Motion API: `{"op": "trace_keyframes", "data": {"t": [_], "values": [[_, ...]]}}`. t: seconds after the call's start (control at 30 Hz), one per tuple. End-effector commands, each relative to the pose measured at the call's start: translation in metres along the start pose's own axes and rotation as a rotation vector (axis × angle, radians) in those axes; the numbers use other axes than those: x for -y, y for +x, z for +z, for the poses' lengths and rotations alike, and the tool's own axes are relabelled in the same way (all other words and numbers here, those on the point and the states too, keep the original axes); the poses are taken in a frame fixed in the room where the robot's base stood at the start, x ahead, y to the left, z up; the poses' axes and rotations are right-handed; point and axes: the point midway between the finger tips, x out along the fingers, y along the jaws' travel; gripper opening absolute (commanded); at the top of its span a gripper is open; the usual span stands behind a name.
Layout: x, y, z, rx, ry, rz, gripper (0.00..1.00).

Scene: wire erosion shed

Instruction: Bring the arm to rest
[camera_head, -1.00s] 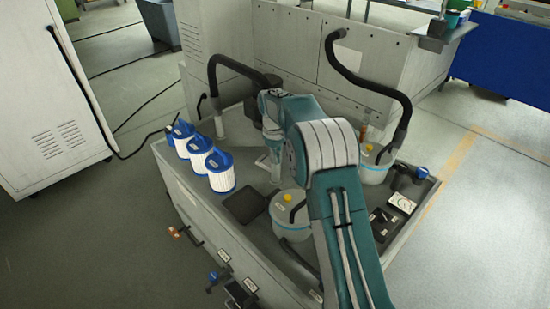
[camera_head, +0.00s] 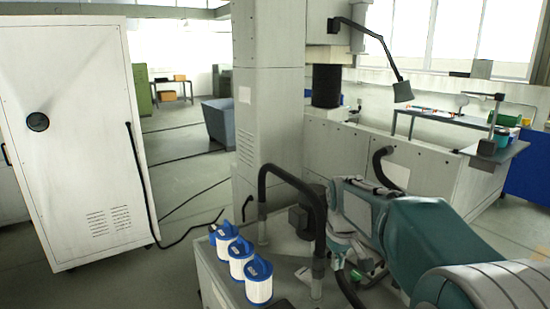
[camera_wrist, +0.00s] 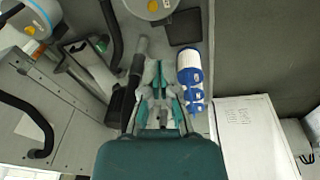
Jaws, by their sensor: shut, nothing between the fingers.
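My arm shows at the right of the head view, teal and grey, raised above the grey tank top. My gripper (camera_head: 358,268) hangs from it, partly covered by my own arm. In the wrist view my gripper (camera_wrist: 158,68) points at the tank top, its fingers together with nothing between them.
Several blue-capped white filters (camera_head: 259,284) stand in a row along the tank's left side. A black hose (camera_head: 314,205) arches close left of my arm. A white cabinet (camera_head: 80,140) stands at left. In the wrist view, a lidded canister (camera_wrist: 28,18) and dark pad (camera_wrist: 184,27) show.

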Motion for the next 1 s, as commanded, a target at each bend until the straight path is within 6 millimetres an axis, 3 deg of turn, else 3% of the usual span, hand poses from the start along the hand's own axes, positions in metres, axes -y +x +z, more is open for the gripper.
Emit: {"op": "trace_keyframes", "data": {"t": [0.2, 0.5, 0.73, 1.0], "values": [[0.012, -0.034, 0.042, -0.063, 0.064, 0.015, 0.0], [0.031, -0.062, 0.102, -0.146, 0.151, 0.028, 0.0], [0.047, -0.072, 0.149, -0.211, 0.217, 0.036, 0.0], [0.066, -0.069, 0.203, -0.287, 0.295, 0.04, 0.0]]}}
